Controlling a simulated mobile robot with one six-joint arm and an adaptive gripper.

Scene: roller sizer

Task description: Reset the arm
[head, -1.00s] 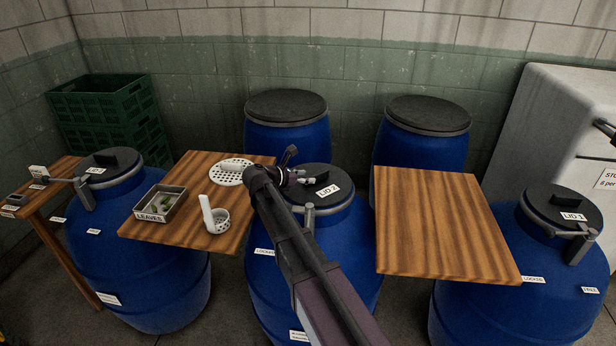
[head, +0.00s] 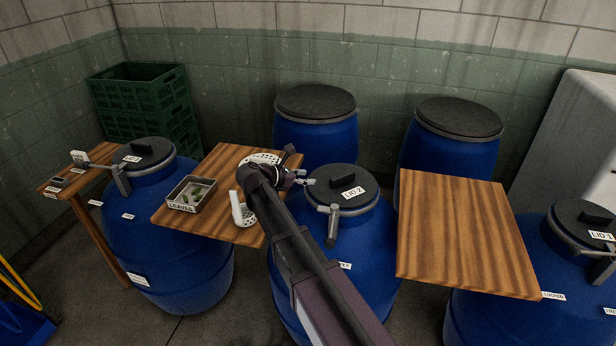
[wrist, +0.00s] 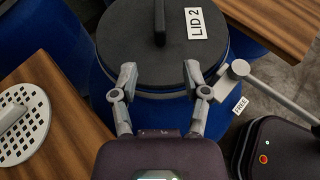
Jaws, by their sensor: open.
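My gripper (head: 303,178) is open and empty, with its two fingers spread apart in the wrist view (wrist: 160,78). It is just left of the black lid marked LID 2 (head: 326,183) in the head view. In the wrist view the lid (wrist: 150,50) lies just beyond and between the fingertips; I cannot tell whether they touch it. My arm reaches up from the bottom middle of the head view and hides part of the blue barrel (head: 372,262) under that lid.
A wooden board (head: 465,235) is to the right. A grey lever (head: 332,228) sticks out at the middle barrel.

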